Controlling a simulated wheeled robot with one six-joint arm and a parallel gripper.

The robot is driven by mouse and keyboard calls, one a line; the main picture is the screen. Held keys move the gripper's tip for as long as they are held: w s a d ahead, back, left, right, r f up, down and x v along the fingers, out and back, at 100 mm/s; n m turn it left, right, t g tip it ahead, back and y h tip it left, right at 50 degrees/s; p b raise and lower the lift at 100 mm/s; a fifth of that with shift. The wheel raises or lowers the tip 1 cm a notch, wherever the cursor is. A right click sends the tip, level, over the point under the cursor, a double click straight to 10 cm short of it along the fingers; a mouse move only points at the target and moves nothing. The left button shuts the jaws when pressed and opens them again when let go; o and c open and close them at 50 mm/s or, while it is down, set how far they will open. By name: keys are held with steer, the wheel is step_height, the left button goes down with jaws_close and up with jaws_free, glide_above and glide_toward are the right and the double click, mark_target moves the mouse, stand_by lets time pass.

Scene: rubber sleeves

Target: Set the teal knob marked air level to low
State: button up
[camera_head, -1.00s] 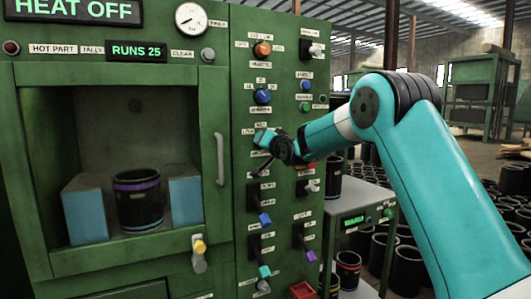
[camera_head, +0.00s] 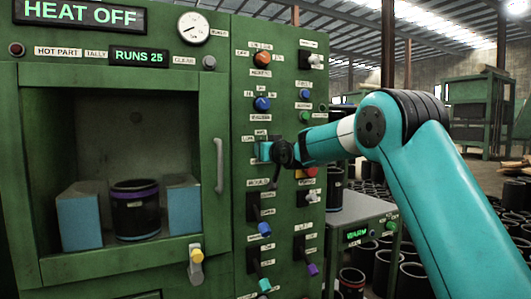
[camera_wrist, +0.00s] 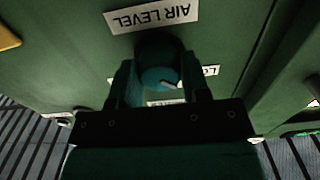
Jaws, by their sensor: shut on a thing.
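The teal knob (camera_wrist: 158,77) sits on the green panel below the AIR LEVEL label (camera_wrist: 152,15), which reads upside down in the wrist view. A short white mark on the knob's face lies toward its lower right there. My gripper (camera_wrist: 160,88) is shut on the knob, one finger on each side. A partly covered label starting LO (camera_wrist: 211,71) is just right of the right finger, and another label (camera_wrist: 165,103) is mostly hidden below the knob.
A blue knob (camera_head: 262,104) and orange knob (camera_head: 263,58) are above my gripper. A lever with a blue tip (camera_head: 264,229) is below it. A red button (camera_head: 311,172) is close on the right. The oven door handle (camera_head: 219,165) is to the left.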

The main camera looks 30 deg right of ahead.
stand_by(0.4)
steer(key=o, duration=0.9)
steer(key=s+b, duration=0.2)
steer(key=s, duration=1.5)
steer(key=shift+s+b, duration=0.2)
steer(key=shift+b, duration=0.2)
